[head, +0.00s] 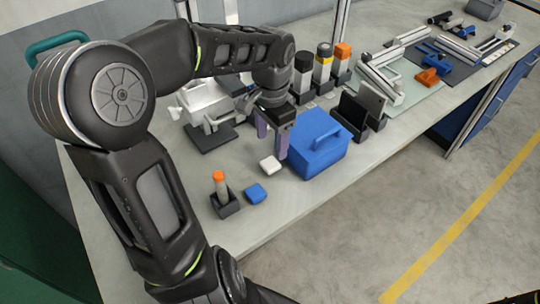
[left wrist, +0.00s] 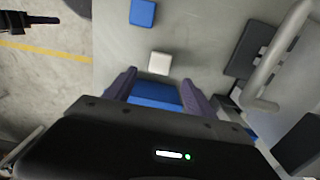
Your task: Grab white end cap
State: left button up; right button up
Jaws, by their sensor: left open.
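The white end cap (head: 270,165) is a small white rounded block lying on the grey table, in front of the blue case. It also shows in the left wrist view (left wrist: 159,63), just beyond the fingertips and between their lines. My left gripper (head: 272,142) is open, its two purple fingers pointing down above the table behind the cap. Its fingers also show in the left wrist view (left wrist: 160,85), with nothing held between them. The cap is apart from both fingers. A dark part at the upper left of the wrist view seems to be my right arm; its jaws are unclear.
A blue case (head: 318,150) stands close right of the gripper. A blue block (head: 256,193) and an orange-topped tube in a dark holder (head: 225,203) lie nearer the front. A white device on a dark base (head: 208,137) stands left. Several capped bottles stand behind.

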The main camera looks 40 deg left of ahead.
aim_at(270, 163)
pick_arm(q)
jog(key=shift+s+d+r, duration=0.1)
jog(key=shift+s+d, duration=0.05)
jog(key=shift+s, duration=0.05)
jog(key=shift+f, duration=1.35)
jog(key=shift+f, duration=0.1)
jog(key=f, duration=0.5)
jog(key=shift+a, duration=0.2)
jog(key=shift+c, duration=0.5)
grip_shut()
jog(key=shift+r, duration=0.1)
notch_tip(270, 163, up, 10)
jog(key=shift+p, duration=0.3)
